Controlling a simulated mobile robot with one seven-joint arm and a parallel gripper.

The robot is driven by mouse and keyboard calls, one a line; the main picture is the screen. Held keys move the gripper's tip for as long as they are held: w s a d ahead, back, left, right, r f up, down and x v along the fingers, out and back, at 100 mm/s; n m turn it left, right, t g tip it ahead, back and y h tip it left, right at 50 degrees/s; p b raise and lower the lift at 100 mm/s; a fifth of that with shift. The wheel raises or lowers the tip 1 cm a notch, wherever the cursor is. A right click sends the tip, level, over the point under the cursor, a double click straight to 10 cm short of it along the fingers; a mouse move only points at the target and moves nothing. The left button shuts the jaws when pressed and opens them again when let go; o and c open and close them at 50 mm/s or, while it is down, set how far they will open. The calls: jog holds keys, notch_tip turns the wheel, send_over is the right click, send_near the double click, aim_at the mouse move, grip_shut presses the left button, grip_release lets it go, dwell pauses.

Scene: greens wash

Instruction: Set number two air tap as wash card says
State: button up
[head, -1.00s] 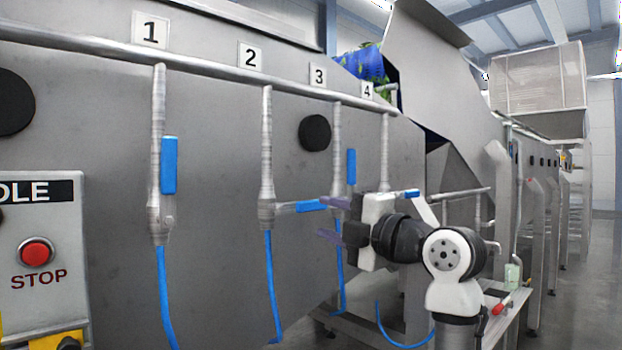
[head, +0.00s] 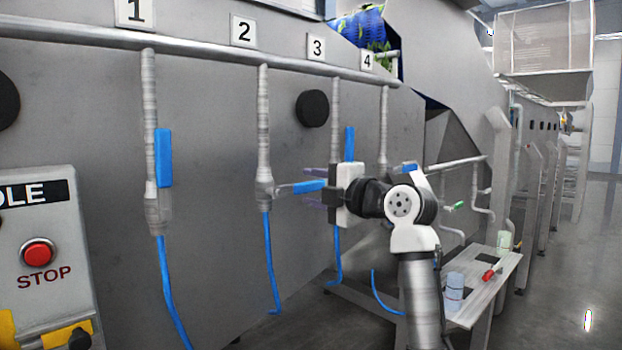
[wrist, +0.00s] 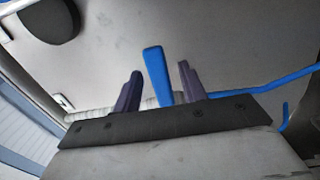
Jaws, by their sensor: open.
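The number two tap (head: 264,192) hangs on its pipe below the "2" sign (head: 243,31). Its blue lever (head: 312,186) points level to the right, across the pipe. My gripper (head: 306,187) is open, with one purple finger above the lever and one below it in the head view. In the wrist view, a blue lever (wrist: 157,75) stands between the two open fingers (wrist: 160,88), with a gap on each side. The wash card is not seen in either view.
Tap one's lever (head: 164,157) and tap three's lever (head: 349,144) stand upright; tap four's lever (head: 408,167) is level. A control box with a red STOP button (head: 38,253) is at left. A small bench (head: 488,290) stands at right.

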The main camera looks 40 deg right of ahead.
jog(key=shift+w, duration=0.65)
grip_shut()
